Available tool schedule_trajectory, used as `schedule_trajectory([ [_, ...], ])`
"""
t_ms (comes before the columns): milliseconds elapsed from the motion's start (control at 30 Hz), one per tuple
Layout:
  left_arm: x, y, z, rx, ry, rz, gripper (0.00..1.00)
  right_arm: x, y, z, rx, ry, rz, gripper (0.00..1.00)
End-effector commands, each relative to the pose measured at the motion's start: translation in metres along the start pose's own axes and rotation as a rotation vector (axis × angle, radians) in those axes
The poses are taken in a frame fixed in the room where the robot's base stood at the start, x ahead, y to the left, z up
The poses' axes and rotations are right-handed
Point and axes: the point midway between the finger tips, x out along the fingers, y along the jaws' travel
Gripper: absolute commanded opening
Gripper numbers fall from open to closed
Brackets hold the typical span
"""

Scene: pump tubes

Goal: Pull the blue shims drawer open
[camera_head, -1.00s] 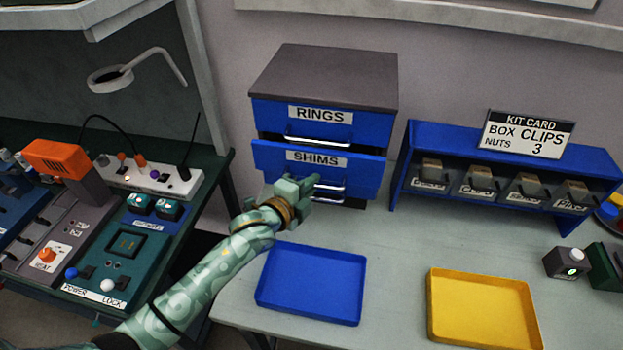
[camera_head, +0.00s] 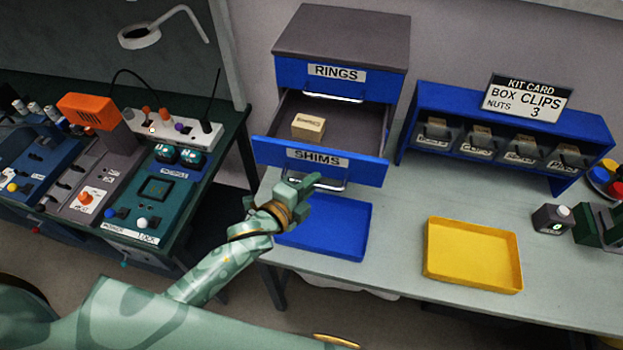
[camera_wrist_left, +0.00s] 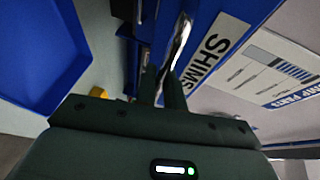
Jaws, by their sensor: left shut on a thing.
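The blue shims drawer (camera_head: 350,170) stands well out from the blue cabinet (camera_head: 340,45), its grey inside showing. A small tan box (camera_head: 308,126) lies in it at the left. My left gripper (camera_head: 312,183) is at the drawer's front, just below the SHIMS label, shut on the metal handle. In the left wrist view the fingers close around the silver handle (camera_wrist_left: 180,45) next to the SHIMS label (camera_wrist_left: 215,48). Part of the handle is hidden by the fingers in the head view. My right gripper is not in view.
A blue tray (camera_head: 325,245) lies on the table under the drawer and my gripper. A yellow tray (camera_head: 472,255) is to its right. A blue rack of bins (camera_head: 505,140) with a kit card stands behind. The rings drawer (camera_head: 335,82) above is shut.

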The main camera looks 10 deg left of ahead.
Motion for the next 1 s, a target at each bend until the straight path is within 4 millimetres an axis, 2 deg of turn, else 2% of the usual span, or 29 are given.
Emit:
schedule_trajectory([
  [233,0.0,0.001,0.0,0.0,-0.001,0.003,0.0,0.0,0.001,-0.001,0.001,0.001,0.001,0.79],
  [300,0.0,0.001,0.0,0.0,-0.001,0.003,0.25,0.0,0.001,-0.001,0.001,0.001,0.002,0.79],
  [333,0.0,0.001,0.0,0.0,-0.001,0.003,0.32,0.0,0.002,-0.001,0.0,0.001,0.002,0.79],
  [667,-0.003,0.001,0.0,-0.001,0.0,0.002,0.32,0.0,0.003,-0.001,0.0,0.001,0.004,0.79],
  [833,-0.027,0.001,0.0,0.0,-0.001,0.003,0.32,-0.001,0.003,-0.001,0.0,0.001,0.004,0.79],
  [1000,-0.073,0.003,0.0,-0.001,0.0,0.006,0.32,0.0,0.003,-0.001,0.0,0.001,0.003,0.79],
])
